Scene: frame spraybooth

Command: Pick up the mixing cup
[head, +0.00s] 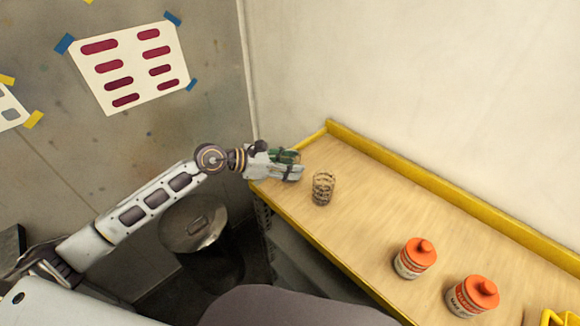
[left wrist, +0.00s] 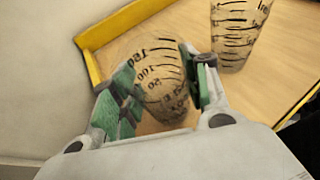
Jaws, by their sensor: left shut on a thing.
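A clear mixing cup with black measuring marks (left wrist: 158,78) is between the green-padded fingers of my left gripper (left wrist: 155,95) in the left wrist view. The gripper is shut on it. In the head view, my left gripper (head: 287,166) is at the far left end of the wooden bench, and the held cup is mostly hidden by the fingers. A second clear cup with black marks (head: 323,188) stands upright on the bench to the right of the gripper, apart from it. It also shows at the top right of the left wrist view (left wrist: 236,32). My right gripper is not in view.
The bench top (head: 365,205) has a yellow rim (head: 430,181) along the wall. Two jars with orange lids (head: 415,258) (head: 472,296) stand nearer the right, with a yellow object (head: 560,317) at the corner. A lidded metal bin (head: 193,224) stands below left.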

